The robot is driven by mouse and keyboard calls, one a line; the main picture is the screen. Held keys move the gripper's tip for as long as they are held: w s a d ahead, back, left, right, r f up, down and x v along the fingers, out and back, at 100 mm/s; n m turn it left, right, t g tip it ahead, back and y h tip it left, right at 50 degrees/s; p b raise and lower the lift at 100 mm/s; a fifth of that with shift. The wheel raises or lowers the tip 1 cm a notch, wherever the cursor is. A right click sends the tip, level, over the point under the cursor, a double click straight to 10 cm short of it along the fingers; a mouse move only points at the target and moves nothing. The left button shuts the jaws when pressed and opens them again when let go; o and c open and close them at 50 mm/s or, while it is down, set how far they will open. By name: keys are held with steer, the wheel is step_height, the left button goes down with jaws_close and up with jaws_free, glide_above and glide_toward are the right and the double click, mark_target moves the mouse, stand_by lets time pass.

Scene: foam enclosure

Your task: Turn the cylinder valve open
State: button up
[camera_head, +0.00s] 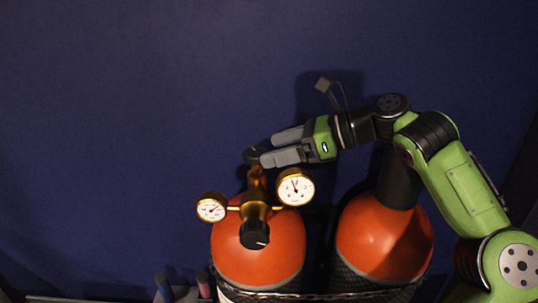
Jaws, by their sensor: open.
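The left cylinder (277,262) is orange-topped and stands upright. A brass valve with a regulator (257,211) sits on top of it, with a black knob (255,235) at the front and a dark handwheel (252,156) at the upper end. Two round white gauges flank the brass body, the left gauge (211,208) and the right gauge (295,187). My gripper (268,147) reaches in from the right, with its two grey fingers pointing left at the handwheel. The fingers are apart, and their tips are at or beside the handwheel; contact cannot be told.
A second orange cylinder (372,237) stands to the right, below my green arm, with a dark top. Mesh covers the lower bodies of both cylinders. Small blue and red items (203,284) sit at the lower left. A plain dark blue wall (120,110) is behind; the upper left is clear.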

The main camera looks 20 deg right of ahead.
mark_target(263, 150)
steer(key=shift+x, duration=1.4)
steer(key=c, duration=1.1)
steer(key=shift+o, duration=0.2)
steer(key=shift+r, duration=0.15)
steer(key=shift+p, duration=0.6)
steer(key=p, duration=0.1)
steer(key=n+g+p, duration=0.1)
steer(key=shift+d+r+g+y+p, duration=0.1)
steer(key=shift+r+g+y+p, duration=0.2)
steer(key=shift+y, duration=0.1)
steer(key=shift+w+f+n+g+p, duration=0.1)
steer(key=shift+w+n+g+p, duration=0.15)
steer(key=shift+n+g+p, duration=0.65)
steer(key=n+g, duration=0.1)
steer(key=n+g+y, duration=0.1)
steer(key=shift+w+f+n+g, duration=0.2)
steer(key=shift+w+n+g, duration=0.15)
steer(key=shift+n+g, duration=0.05)
steer(key=shift+w+r+n+g+y, duration=0.1)
steer(key=shift+r+n+g+y, duration=0.1)
steer(key=shift+n+g, duration=0.35)
steer(key=shift+w+r+n+g+y, duration=0.1)
steer(key=shift+r+n+g+y, duration=0.1)
steer(key=shift+n+g, duration=0.3)
steer(key=shift+d+f+g+h, duration=0.1)
steer(key=shift+f+g+h, duration=0.25)
steer(key=shift+f, duration=0.2)
